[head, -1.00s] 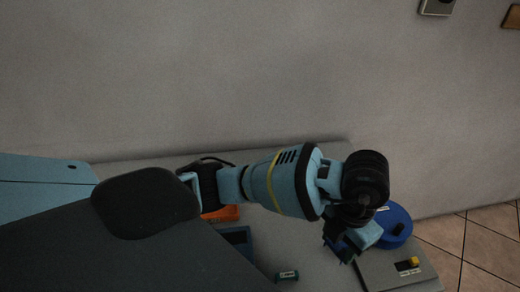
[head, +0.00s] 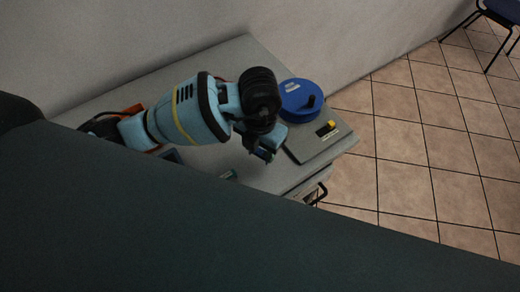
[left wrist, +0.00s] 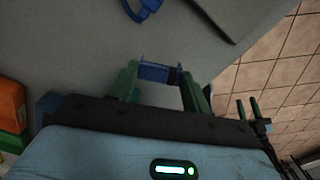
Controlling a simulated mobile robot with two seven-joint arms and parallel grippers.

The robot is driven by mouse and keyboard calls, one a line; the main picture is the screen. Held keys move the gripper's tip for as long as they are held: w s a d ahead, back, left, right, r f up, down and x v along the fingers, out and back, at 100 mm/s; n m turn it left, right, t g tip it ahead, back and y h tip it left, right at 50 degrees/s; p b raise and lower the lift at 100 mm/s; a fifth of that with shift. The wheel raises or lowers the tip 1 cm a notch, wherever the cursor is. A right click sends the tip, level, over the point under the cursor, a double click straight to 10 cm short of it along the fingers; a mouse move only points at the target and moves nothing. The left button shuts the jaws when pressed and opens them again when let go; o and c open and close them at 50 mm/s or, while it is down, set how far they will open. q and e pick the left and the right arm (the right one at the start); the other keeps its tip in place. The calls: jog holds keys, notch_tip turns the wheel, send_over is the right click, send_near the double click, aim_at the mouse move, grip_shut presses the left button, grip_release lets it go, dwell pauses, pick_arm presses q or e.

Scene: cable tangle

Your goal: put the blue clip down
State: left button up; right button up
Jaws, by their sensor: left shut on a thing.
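The blue clip (left wrist: 158,72) sits between the green fingertips of my left gripper (left wrist: 160,76) in the left wrist view, spanning the gap between them. The gripper is shut on it. Grey table top shows beyond the clip; I cannot tell how high the clip is above it. In the head view my left gripper (head: 262,150) hangs over the right part of the grey table (head: 230,54), beside a flat grey plate. Only a little blue of the clip shows there. My right gripper is not in view.
A blue round reel (head: 300,100) and the grey plate with a yellow-and-black part (head: 326,129) stand at the table's right end. An orange box (left wrist: 12,105) shows in the left wrist view. Tiled floor lies beyond the table.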

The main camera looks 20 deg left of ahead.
aim_at(260, 151)
pick_arm(q)
notch_tip(260, 151, down, 2)
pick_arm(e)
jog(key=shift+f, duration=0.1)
pick_arm(q)
jog(key=shift+f, duration=0.1)
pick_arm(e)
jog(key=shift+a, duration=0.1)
pick_arm(q)
jog(key=o, duration=1)
jog(key=shift+r+p, duration=0.55)
jog(key=shift+r, duration=5.65)
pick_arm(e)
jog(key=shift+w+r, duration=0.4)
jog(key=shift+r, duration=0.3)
